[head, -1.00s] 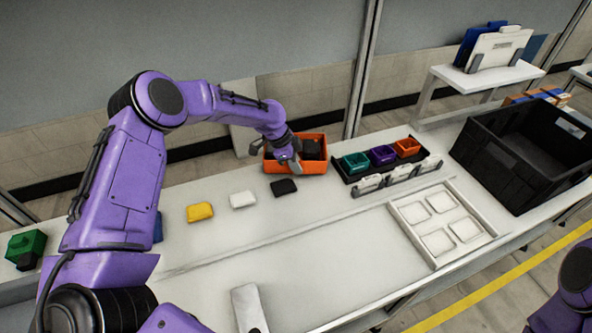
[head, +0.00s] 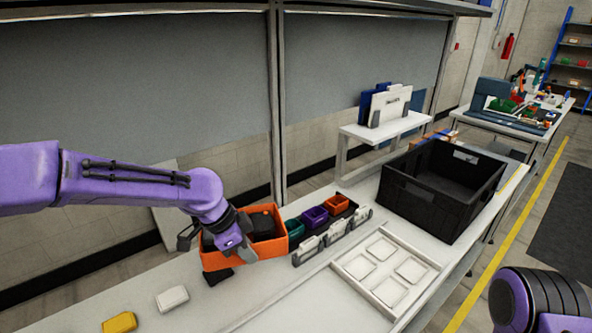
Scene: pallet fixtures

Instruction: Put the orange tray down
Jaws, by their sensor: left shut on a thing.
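The orange tray (head: 262,252) is an open box in the head view, left of the small-bin rack, with dark contents (head: 262,225) inside. My left gripper (head: 217,242) is at its left end, shut on the tray. My wrist hides part of that end. The tray looks roughly level and appears close above the bench; I cannot tell whether its bottom touches. A black block (head: 218,277) shows just below its front edge, partly covered by it. My right gripper is out of view; only part of my right arm shows at lower right.
A rack with green (head: 294,228), purple (head: 314,216) and orange (head: 336,203) bins stands close to the tray's right. White (head: 172,298) and yellow (head: 120,322) blocks lie at front left. A white fixture (head: 385,268) and large black crate (head: 440,182) stand farther right.

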